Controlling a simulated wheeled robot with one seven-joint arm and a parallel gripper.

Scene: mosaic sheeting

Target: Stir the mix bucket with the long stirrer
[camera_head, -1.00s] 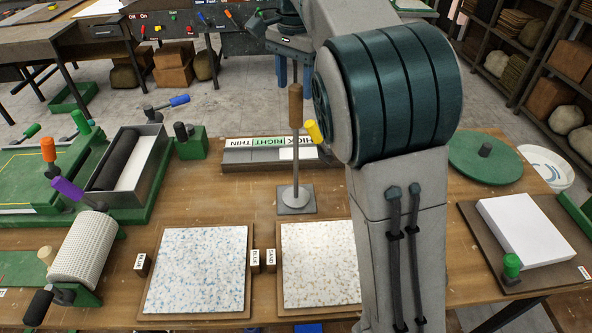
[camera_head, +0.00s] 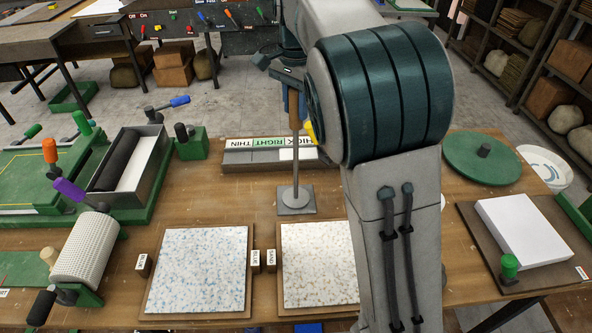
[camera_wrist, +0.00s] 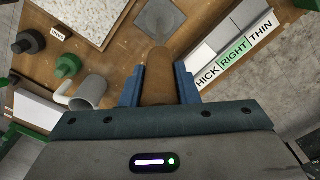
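The long stirrer (camera_head: 295,168) stands upright on a small grey metal plate (camera_head: 306,208) in the middle of the table, with a brown wooden handle, thin rod and round metal foot. My gripper (camera_head: 295,105) is over the upper handle from above. In the wrist view the handle (camera_wrist: 157,80) lies between the two blue fingers (camera_wrist: 158,92), which appear open around it with narrow gaps. A white round bucket (camera_head: 560,178) with blue streaks inside, likely the mix bucket, is beyond the table's right edge, partly hidden by the green disc and table.
A THIN/RIGHT/THICK gauge block (camera_head: 250,157) lies just behind the stirrer. Two speckled sheets (camera_head: 198,268) lie in front. A green turntable disc (camera_head: 483,157) and a white slab on a board (camera_head: 522,228) are at right. A grey mug (camera_wrist: 88,92) shows in the wrist view.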

